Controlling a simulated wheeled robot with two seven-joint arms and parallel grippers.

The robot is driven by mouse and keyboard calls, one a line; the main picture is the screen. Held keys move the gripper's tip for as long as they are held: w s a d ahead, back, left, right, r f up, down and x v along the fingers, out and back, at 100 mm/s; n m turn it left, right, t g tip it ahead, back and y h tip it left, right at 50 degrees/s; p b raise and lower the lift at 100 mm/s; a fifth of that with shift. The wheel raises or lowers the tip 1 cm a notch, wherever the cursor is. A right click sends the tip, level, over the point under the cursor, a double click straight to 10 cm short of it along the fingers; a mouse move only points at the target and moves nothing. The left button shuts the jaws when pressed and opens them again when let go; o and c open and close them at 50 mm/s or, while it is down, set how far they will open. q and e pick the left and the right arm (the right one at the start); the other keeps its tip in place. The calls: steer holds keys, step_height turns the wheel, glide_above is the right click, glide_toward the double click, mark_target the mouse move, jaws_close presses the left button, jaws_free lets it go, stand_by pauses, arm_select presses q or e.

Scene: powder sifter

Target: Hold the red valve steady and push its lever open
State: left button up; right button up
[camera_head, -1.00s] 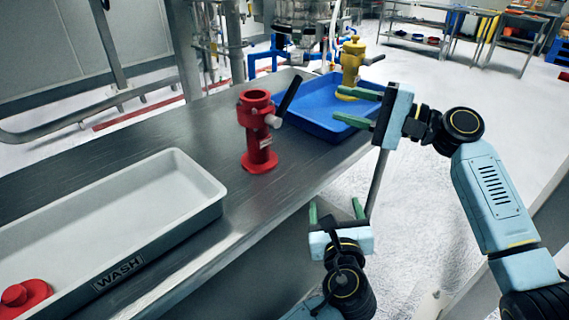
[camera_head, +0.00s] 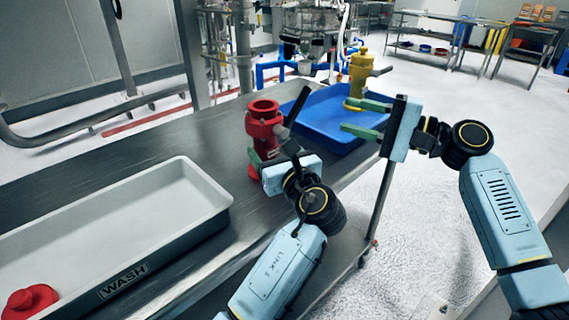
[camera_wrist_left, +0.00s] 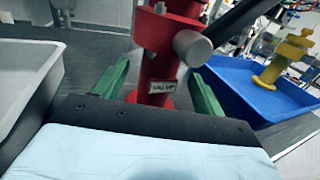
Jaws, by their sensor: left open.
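The red valve (camera_head: 263,122) stands upright on the steel table. Its black lever (camera_head: 298,92) slants up to the right from a grey pivot. My left gripper (camera_head: 258,156) is at the valve's lower body, partly hiding it. In the left wrist view the open green fingers (camera_wrist_left: 156,88) lie on either side of the valve's stem (camera_wrist_left: 158,72), with gaps visible at both sides. A label reading VALVE shows on the stem. My right gripper (camera_head: 362,118) is open and empty, to the right of the valve, over the edge of the blue tray.
A blue tray (camera_head: 328,141) holding a yellow valve (camera_head: 358,76) is behind and right of the red valve. A grey WASH tray (camera_head: 150,262) is at the left, with a red part (camera_head: 30,300) in it. Bare table lies between the WASH tray and the valve.

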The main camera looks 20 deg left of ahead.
mark_target(270, 147)
arm_select(q)
steer(key=shift+x, duration=2.5)
jaws_close()
arm_select(e)
steer(key=shift+s+a, duration=0.1)
steer(key=shift+a, duration=0.05)
steer(key=c, duration=0.4)
steer(key=n, duration=0.2)
steer(key=s+a+n+h, duration=0.1)
steer(key=n, duration=0.1)
steer(key=s+a+n+h, duration=0.1)
steer(key=n, duration=0.1)
steer(key=shift+s+a, duration=0.15)
steer(key=shift+s, duration=0.1)
jaws_close()
steer(key=s+a+r+n+t+h, duration=0.2)
steer(key=s+r+n+t, duration=0.5)
steer(key=n, duration=1)
steer(key=shift+h, duration=0.8)
steer(key=shift+s, duration=0.1)
